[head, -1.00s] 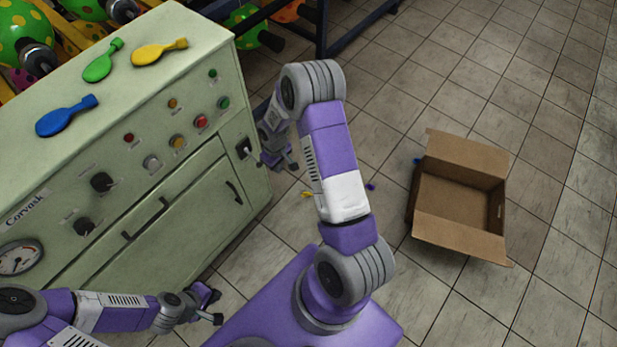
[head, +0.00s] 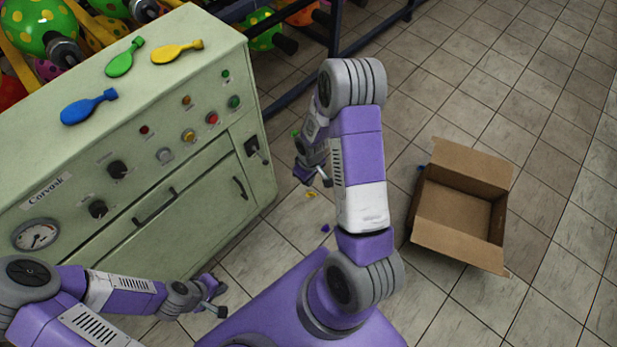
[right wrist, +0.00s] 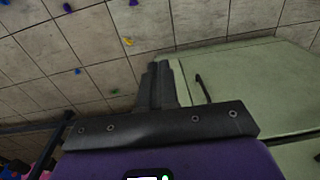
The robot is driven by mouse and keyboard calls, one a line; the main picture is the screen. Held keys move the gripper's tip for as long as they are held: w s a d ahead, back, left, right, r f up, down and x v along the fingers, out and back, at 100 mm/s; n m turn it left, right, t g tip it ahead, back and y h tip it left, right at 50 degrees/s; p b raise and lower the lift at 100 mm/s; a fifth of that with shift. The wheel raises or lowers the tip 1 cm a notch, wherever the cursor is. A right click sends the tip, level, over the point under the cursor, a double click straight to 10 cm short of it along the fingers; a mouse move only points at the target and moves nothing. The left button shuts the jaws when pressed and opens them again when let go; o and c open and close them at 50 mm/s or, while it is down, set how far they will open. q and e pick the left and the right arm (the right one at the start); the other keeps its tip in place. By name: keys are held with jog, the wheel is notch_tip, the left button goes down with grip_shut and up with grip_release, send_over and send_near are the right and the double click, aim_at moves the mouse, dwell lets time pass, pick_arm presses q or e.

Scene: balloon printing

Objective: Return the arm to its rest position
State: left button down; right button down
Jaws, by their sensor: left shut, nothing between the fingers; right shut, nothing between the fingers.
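My right arm reaches up and bends down beside the machine in the head view. Its gripper (head: 316,178) hangs near the machine's right side, partly behind my own arm, apart from the machine. In the right wrist view the right gripper's fingers (right wrist: 157,85) are together with nothing between them. My left gripper (head: 216,300) is low at the left in front of the machine, shut and empty.
The green machine (head: 200,200) carries blue (head: 90,106), green (head: 125,57) and yellow (head: 178,51) balloons on top. An open cardboard box (head: 458,210) stands on the floor at right. Small coloured bits lie on the floor. Floor at far right is clear.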

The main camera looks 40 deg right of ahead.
jog(key=s+a+f+m+y, duration=0.2)
jog(key=s+a, duration=0.3)
jog(key=a, duration=0.5)
jog(key=s+a+f+m+y, duration=0.1)
jog(key=s+a, duration=0.4)
jog(key=a, duration=0.6)
jog(key=shift+f+m+y, duration=0.4)
jog(key=shift+f+m, duration=0.2)
jog(key=shift+f, duration=0.25)
jog(key=shift+a, duration=0.1)
